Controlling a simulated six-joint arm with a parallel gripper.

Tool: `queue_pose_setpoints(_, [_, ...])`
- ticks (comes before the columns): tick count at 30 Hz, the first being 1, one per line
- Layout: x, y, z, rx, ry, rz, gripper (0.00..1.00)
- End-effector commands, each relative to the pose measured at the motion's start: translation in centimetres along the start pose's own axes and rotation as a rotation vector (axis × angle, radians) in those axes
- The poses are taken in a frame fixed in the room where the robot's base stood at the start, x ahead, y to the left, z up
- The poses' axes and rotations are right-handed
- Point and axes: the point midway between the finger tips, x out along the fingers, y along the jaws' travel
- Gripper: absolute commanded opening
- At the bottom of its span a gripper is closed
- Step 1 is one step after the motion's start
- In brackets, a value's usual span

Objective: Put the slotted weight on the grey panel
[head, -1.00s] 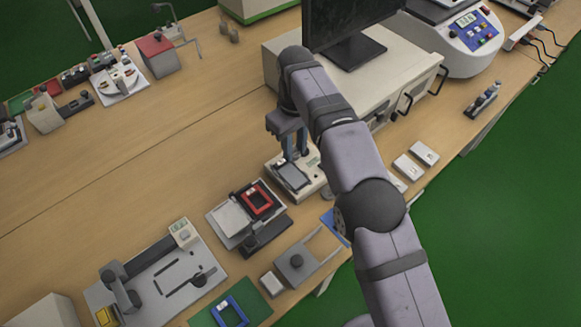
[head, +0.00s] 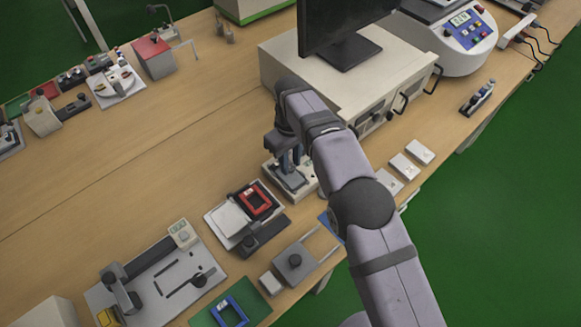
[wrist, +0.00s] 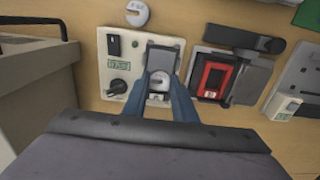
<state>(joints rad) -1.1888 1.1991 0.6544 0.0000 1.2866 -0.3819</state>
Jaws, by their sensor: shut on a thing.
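My gripper (head: 288,166) is lowered over a pale device with a dial and a switch, its blue fingers pointing down. I cannot tell whether the weight touches the panel. A similar pale slotted disc (wrist: 137,13) lies apart on the table.
A fixture with a red frame (head: 255,200) stands close beside the device. A large pale cabinet (head: 340,85) with a monitor stands behind. White blocks (head: 404,167) lie to the right, near the table edge. Wide bare wood (head: 150,150) is free at the left.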

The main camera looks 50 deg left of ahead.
Motion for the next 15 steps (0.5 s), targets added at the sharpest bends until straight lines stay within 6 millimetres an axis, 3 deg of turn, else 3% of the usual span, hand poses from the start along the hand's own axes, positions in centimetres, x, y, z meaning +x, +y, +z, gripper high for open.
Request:
queue_pose_setpoints(9, [3.1,0.0,0.1,0.0,-0.002,-0.001,0.01])
queue_pose_setpoints(15, [3.5,0.0,0.0,0.0,0.0,0.0,0.01])
